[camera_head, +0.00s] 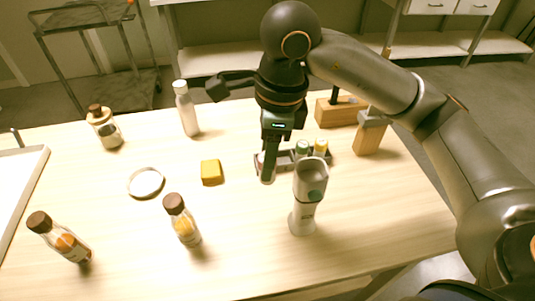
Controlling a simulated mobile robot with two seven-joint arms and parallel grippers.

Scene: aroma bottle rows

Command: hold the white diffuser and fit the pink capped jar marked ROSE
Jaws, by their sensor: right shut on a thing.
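The white diffuser (301,215) stands upright on the table at the middle right, with a round greenish spot on its upper part. My right gripper (268,172) points down just behind and left of the diffuser, at the left end of a small grey rack (286,161). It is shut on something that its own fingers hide. In the rack, a green-capped jar (302,148) and a yellow-capped jar (320,148) show. I see no pink cap and cannot read a ROSE mark. My left gripper is not in view.
Brown-capped bottles stand at front left (62,240), front middle (183,222) and back left (105,128). Wooden blocks (369,135) stand at back right. The front right table is clear.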

